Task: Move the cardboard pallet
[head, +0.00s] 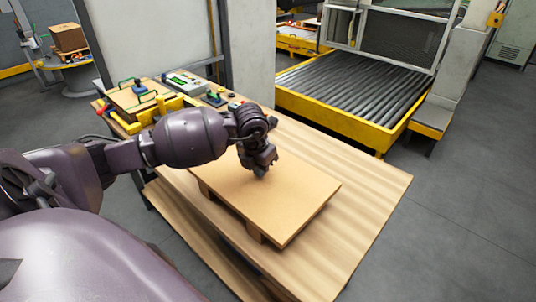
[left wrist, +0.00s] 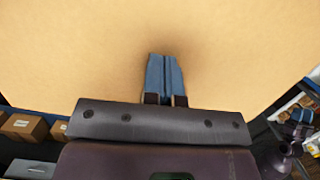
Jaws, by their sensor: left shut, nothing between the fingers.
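The cardboard pallet (head: 285,193) is a flat tan board on short wooden feet. It lies on the wooden table (head: 372,208) in the head view. The board fills most of the left wrist view (left wrist: 80,55). My left gripper (head: 260,170) is over the far part of the board. Its blue fingertips (left wrist: 165,78) are together with nothing between them and point at the board's flat top. I cannot tell whether the tips touch the surface. My arm hides the far left corner of the pallet. My right gripper is not in view.
Yellow clamps (head: 150,112), a small board with green handles (head: 132,97) and a control box (head: 187,84) sit at the table's far left end. A yellow-framed roller conveyor (head: 350,88) stands beyond the table. The table's right side is bare, with open floor (head: 465,200) beyond.

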